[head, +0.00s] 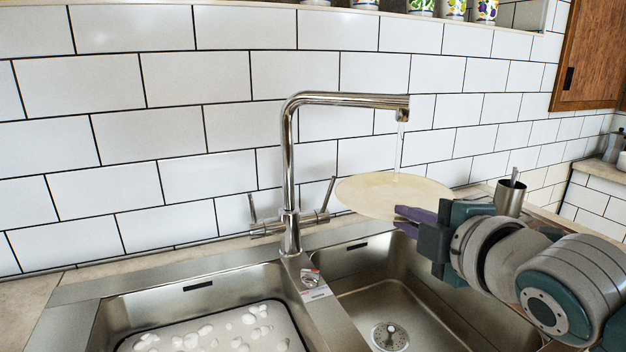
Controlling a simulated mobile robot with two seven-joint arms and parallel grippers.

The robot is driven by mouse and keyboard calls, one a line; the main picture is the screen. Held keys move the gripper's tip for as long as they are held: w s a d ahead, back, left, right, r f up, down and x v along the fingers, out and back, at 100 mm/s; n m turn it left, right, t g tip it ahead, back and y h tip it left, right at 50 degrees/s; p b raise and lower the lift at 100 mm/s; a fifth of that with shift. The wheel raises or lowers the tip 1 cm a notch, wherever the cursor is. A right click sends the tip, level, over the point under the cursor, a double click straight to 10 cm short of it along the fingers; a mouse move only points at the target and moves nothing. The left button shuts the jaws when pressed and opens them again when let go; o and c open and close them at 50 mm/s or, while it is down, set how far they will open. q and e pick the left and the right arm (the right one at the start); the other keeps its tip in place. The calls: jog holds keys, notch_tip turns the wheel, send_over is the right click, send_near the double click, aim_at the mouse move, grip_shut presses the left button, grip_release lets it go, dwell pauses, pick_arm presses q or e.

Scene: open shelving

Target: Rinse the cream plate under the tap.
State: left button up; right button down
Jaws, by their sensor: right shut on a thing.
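The cream plate (385,193) is held roughly level above the right basin of the sink. My right gripper (408,220) comes in from the right and is shut on the plate's near right edge. The chrome tap (290,160) stands between the two basins, its spout (402,108) pointing right. A thin stream of water (399,150) runs from the spout down onto the plate's upper face. My left gripper is not in view.
The left basin (190,315) holds water with white foam. The right basin (375,300) is empty around its drain (390,336). A small item (311,282) lies on the divider. A metal cup (510,197) stands behind my right arm. A white tiled wall (200,80) closes the back.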

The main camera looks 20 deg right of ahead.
jog(key=shift+s+a+r+p, duration=0.1)
jog(key=shift+s+a+p, duration=0.3)
jog(key=shift+s, duration=0.35)
jog(key=shift+s+a+f+p, duration=0.1)
jog(key=shift+s+a+p, duration=0.25)
jog(key=shift+s, duration=0.45)
jog(key=shift+s+a+r+p, duration=0.1)
jog(key=shift+s+a+p, duration=0.3)
jog(key=shift+s, duration=0.35)
jog(key=s+a+r+p, duration=0.2)
jog(key=s+r+p, duration=0.2)
jog(key=p, duration=0.1)
jog(key=shift+s+a, duration=0.15)
jog(key=shift+a, duration=0.1)
